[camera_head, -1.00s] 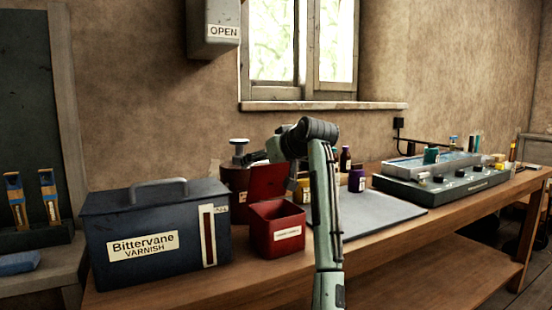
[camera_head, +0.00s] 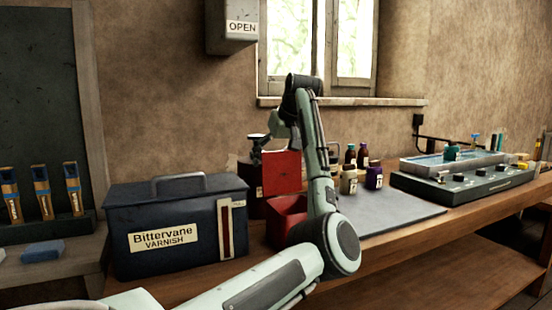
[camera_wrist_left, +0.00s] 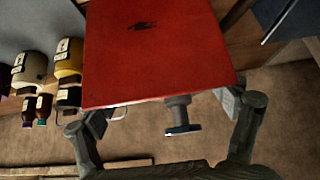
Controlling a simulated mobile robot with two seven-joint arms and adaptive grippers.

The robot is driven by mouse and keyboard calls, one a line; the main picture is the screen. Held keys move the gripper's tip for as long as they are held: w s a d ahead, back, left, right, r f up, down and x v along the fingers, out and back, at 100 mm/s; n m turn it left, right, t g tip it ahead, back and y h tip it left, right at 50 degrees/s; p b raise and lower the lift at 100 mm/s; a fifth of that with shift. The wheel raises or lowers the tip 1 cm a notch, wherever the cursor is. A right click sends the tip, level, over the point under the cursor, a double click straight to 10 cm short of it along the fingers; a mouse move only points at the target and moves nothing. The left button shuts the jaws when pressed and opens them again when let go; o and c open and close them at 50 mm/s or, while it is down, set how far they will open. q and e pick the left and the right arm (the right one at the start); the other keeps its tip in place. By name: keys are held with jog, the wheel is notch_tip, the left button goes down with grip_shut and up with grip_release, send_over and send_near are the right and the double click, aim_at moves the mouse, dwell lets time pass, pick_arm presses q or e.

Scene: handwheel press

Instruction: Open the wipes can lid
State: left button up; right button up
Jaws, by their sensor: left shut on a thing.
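The wipes can (camera_head: 287,218) is a small red box on the bench, right of the varnish box. Its flat red lid (camera_head: 282,172) stands raised at the back of the box, about upright. My left gripper (camera_head: 283,148) is at the lid's upper edge, and my arm hides the can's right side. In the left wrist view, the lid (camera_wrist_left: 160,50) fills the upper middle. The fingers of my left gripper (camera_wrist_left: 170,104) are at its two side edges, shut on it. My right gripper is in neither view.
A dark varnish box (camera_head: 178,225) stands close on the left. A dark red can with a plunger top (camera_head: 257,140) is right behind the lid. Several small bottles (camera_head: 349,183) stand to the right, beside a grey mat (camera_head: 390,212) with free room.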

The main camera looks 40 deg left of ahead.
pick_arm(q)
jog(key=shift+f, duration=0.3)
jog(key=o, duration=1.6)
jog(key=shift+c, duration=0.2)
jog(key=shift+r, duration=0.2)
jog(key=shift+d+r, duration=0.1)
jog(key=shift+r, duration=0.05)
jog(key=v, duration=1.1)
jog(key=shift+d+r, duration=0.2)
jog(key=shift+s, duration=0.1)
jog(key=x, duration=1.2)
